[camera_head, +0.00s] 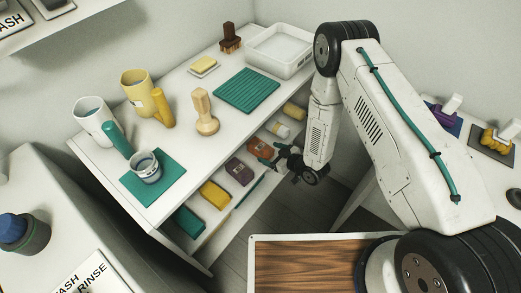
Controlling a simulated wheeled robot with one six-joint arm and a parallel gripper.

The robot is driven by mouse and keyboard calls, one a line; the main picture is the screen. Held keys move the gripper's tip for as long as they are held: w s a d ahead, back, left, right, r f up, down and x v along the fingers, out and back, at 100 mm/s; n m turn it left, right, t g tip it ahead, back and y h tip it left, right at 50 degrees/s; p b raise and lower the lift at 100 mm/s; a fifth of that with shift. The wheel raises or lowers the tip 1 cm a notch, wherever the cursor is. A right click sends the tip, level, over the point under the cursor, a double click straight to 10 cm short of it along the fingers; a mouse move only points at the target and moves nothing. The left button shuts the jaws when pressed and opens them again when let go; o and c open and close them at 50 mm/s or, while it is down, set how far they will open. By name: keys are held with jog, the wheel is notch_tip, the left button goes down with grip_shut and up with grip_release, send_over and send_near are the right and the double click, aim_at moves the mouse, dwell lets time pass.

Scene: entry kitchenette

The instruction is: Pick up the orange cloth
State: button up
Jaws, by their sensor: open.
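A folded orange-brown cloth (260,146) lies on the lower shelf of the white shelf unit, among a row of folded cloths. It is the only orange-looking one. My gripper (270,158) is open and empty, just to the right of and below the cloth in the picture, at the open front of the shelf. Its jaws point left toward the shelf. The gripper is small and dark here, and I cannot tell whether it touches the cloth. Part of the cloth's lower right edge is close to or behind the fingers.
Beside it lie maroon (239,171), yellow (215,195) and teal (188,221) cloths, a small white bottle (279,129) and a yellowish roll (294,111). The upper shelf overhangs them. It holds mugs, a wooden-handled brush (205,112) and a white tray (280,50). Floor is free in front.

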aim_at(266, 151)
jog(key=x, duration=0.6)
jog(key=shift+w+d+f, duration=0.15)
jog(key=shift+w+f, duration=0.05)
jog(key=shift+f, duration=0.1)
jog(key=c, duration=1.1)
